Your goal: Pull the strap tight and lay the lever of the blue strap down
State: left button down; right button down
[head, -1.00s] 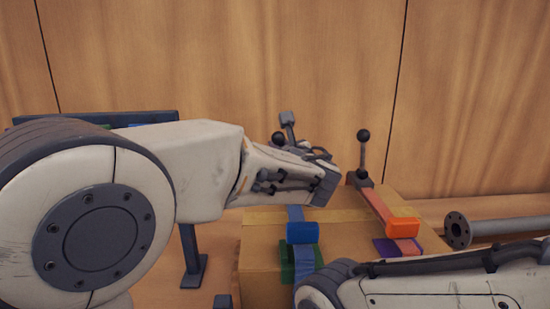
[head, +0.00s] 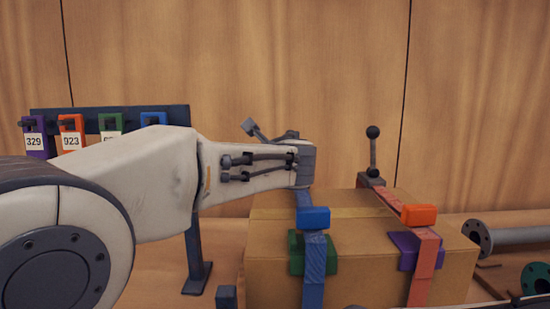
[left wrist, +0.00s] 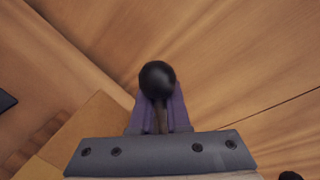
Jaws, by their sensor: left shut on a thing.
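The blue strap (head: 313,268) runs over the top and down the front of a cardboard box (head: 270,262), with a blue block (head: 313,217) on it near the front edge. My left arm's wrist hides its buckle and lever in the head view. In the left wrist view, a black ball knob (left wrist: 157,79) on a dark stem stands between the purple fingers of my left gripper (left wrist: 159,104), which is shut on this lever. Which way the lever leans is hard to tell. My right gripper is out of view.
An orange-red strap (head: 424,262) with an orange block and an upright ball-ended lever (head: 373,150) crosses the box on the right. Behind my left arm stands a dark rack (head: 180,113) with coloured tags. A grey flanged pipe (head: 515,236) lies at right. A wooden wall closes the back.

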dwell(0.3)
pick_arm(q)
jog(key=c, duration=0.9)
grip_release()
jog(key=v, duration=1)
jog(key=shift+s, duration=0.25)
